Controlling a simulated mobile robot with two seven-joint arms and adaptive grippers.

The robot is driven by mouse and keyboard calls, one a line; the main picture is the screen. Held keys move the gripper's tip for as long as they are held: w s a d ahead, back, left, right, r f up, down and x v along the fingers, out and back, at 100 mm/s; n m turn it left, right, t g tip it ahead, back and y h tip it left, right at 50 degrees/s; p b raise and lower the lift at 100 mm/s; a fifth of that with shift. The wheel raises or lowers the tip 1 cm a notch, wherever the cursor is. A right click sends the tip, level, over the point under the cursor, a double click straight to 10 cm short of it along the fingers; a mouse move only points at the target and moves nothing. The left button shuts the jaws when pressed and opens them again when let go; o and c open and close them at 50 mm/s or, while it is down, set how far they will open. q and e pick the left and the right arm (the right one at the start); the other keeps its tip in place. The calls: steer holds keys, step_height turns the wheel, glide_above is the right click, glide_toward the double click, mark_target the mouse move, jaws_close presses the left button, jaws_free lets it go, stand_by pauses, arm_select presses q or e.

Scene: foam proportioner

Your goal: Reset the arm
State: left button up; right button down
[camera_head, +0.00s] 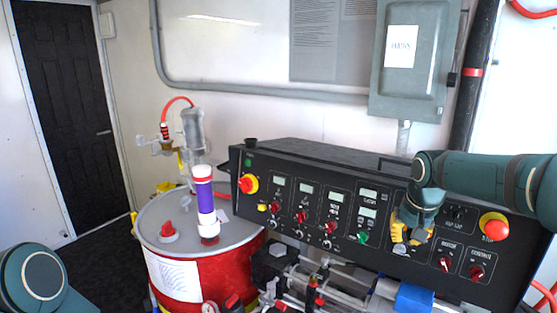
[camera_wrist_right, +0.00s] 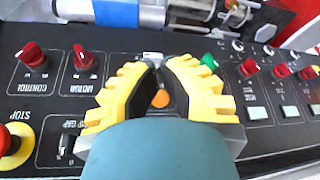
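My right arm reaches in from the right in the head view. Its yellow and black gripper (camera_head: 409,238) is in front of the lower right part of the black control panel (camera_head: 330,187). In the right wrist view the gripper (camera_wrist_right: 160,66) points at the panel face, with a narrow gap between its fingers. An orange round spot (camera_wrist_right: 161,98) shows in that gap, and nothing is seen held. Whether the fingertips touch the panel is unclear. Only a rounded teal link of my left arm shows at the lower left; the left gripper is out of view.
A red stop button (camera_head: 494,225) is right of the gripper. Red knobs, switches and displays cover the panel. A red drum (camera_head: 200,268) with a purple-banded tube (camera_head: 205,200) stands left. Pipes and a blue part (camera_head: 414,298) lie below the panel. A grey box (camera_head: 412,62) hangs above.

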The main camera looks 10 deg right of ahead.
steer(key=s+a+f+n+y+b, duration=0.1)
steer(key=s+a+f+y, duration=0.1)
steer(key=a+f, duration=0.85)
steer(key=s+a+f+n+y+b, duration=0.1)
steer(key=a+f, duration=0.4)
steer(key=f, duration=1)
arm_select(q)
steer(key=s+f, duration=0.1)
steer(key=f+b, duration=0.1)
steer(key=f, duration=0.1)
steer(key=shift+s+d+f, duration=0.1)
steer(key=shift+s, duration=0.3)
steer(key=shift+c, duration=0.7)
arm_select(e)
steer(key=s+a+f, duration=0.5)
steer(key=s+f, duration=0.2)
steer(key=s, duration=0.2)
steer(key=s+a+f+g+y, duration=0.1)
steer(key=s+a+f, duration=0.4)
steer(key=s+f, duration=0.3)
steer(key=shift+s+f, duration=0.15)
steer(key=shift+s, duration=0.2)
